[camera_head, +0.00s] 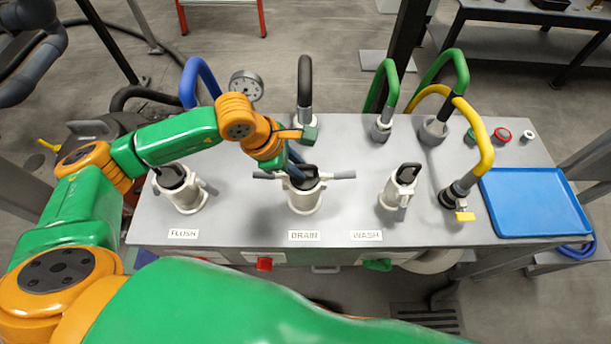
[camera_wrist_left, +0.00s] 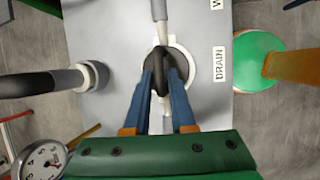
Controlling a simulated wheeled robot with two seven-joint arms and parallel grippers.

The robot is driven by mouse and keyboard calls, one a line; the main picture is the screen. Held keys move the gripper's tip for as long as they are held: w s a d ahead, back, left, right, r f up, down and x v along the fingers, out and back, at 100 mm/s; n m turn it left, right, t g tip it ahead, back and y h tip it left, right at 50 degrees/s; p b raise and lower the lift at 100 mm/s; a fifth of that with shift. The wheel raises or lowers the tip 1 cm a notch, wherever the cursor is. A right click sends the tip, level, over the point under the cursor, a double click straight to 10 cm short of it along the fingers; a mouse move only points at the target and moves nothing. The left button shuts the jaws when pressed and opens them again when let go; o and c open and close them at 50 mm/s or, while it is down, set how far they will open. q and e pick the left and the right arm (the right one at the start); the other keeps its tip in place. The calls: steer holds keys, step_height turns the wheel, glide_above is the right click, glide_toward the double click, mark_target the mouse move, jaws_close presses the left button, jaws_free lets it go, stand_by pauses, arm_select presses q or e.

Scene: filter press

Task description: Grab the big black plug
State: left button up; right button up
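The big black plug (camera_head: 310,171) sits in the white round drain socket (camera_head: 306,199) behind the DRAIN label, with grey side handles on the socket. My left gripper (camera_head: 292,160) reaches down to it from behind and left. In the left wrist view, the blue fingers (camera_wrist_left: 162,78) stand on either side of the plug's black handle (camera_wrist_left: 163,62). They look apart, with gaps beside the handle; contact is not visible. The fingers partly hide the plug. My right gripper is not in view.
Smaller black-handled plugs sit in the flush socket (camera_head: 182,188) and wash socket (camera_head: 400,188). Curved hoses, including a black one (camera_head: 305,85) and a yellow one (camera_head: 475,140), rise around the bench. A gauge (camera_head: 246,86) stands behind my arm. A blue tray (camera_head: 535,203) lies right.

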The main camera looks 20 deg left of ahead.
arm_select(q)
jaws_close()
steer(key=shift+r, duration=0.1)
stand_by(1.2)
